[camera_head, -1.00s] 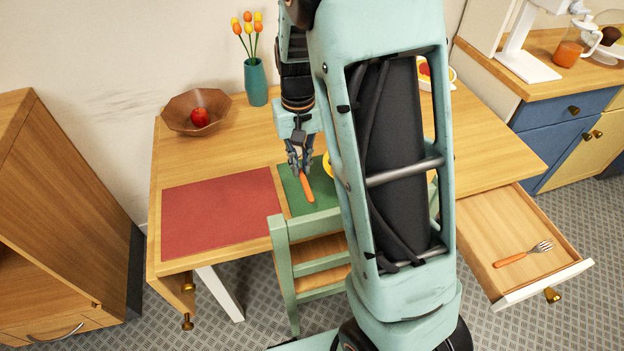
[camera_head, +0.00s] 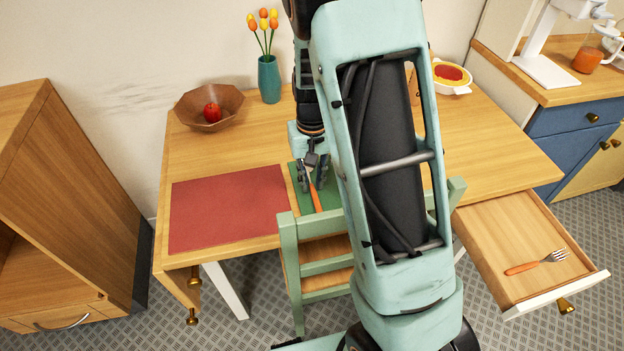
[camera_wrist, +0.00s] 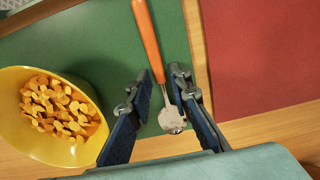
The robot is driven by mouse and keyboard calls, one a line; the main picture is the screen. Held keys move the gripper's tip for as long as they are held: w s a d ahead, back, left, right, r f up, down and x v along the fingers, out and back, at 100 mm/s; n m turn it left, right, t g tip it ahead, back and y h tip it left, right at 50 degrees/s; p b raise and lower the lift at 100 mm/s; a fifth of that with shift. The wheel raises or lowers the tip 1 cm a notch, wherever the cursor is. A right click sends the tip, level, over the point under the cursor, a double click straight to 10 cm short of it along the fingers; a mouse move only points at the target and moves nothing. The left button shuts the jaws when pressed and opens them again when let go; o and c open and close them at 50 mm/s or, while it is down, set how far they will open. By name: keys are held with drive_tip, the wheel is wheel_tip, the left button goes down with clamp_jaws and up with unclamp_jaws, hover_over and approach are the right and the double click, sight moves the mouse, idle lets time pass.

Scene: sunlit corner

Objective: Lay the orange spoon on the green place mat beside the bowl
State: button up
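The orange spoon (camera_head: 314,196) appears to lie on the green place mat (camera_head: 299,203), its handle toward the chair. In the wrist view the spoon (camera_wrist: 150,42) has an orange handle and a metal head, and its handle runs out of the top edge. The yellow bowl (camera_wrist: 28,138), full of orange pieces, stands left of it, partly over the mat (camera_wrist: 95,45). My gripper (camera_wrist: 158,85) is open, its fingers apart on either side of the spoon's neck; the head view shows my gripper (camera_head: 312,180) low over the mat. My arm hides the bowl in the head view.
A red mat (camera_head: 230,205) lies to the left. A wooden bowl with an apple (camera_head: 212,113) and a teal vase (camera_head: 270,80) stand behind. A green chair (camera_head: 290,265) is at the front edge. An open drawer (camera_head: 490,235) at right holds a fork (camera_head: 537,263).

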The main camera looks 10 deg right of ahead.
sight(312, 187)
drive_tip(key=shift+o, duration=0.4)
wheel_tip(312, 187, up, 12)
drive_tip(key=p, duration=0.2)
drive_tip(key=shift+r, duration=0.15)
idle(0.4)
